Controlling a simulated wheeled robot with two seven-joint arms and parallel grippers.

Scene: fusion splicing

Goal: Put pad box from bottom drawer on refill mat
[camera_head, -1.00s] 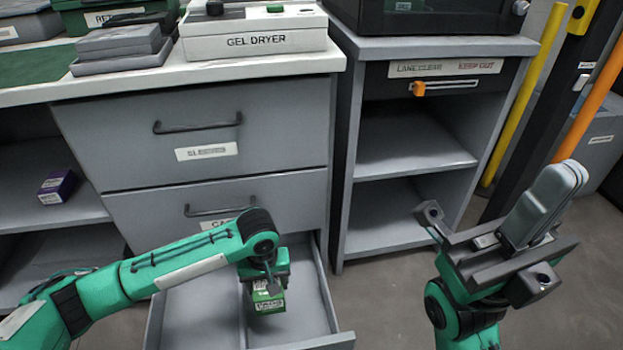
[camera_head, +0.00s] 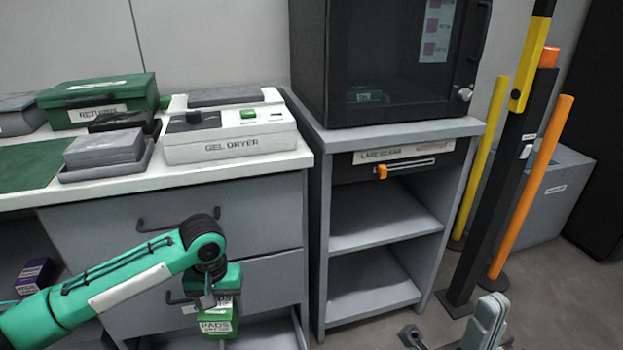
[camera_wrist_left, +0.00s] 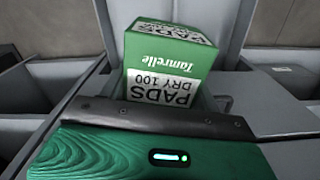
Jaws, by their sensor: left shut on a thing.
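The pad box (camera_head: 218,325) is green and white, marked PADS. My left gripper (camera_head: 212,300) is shut on it and holds it in front of the drawer cabinet. The pad box (camera_wrist_left: 170,65) also fills the middle of the left wrist view, beyond the green gripper body. The bottom drawer (camera_head: 270,332) is pulled open below it, mostly cut off by the picture's lower edge. A green mat (camera_head: 35,165) lies on the counter at left; no label shows on it.
On the counter stand the gel dryer (camera_head: 235,140), grey stacked trays (camera_head: 105,150) and a green returns box (camera_head: 100,100). A purple box (camera_head: 35,275) sits on the left shelf. A shelf unit (camera_head: 375,215) and posts (camera_head: 540,180) stand to the right.

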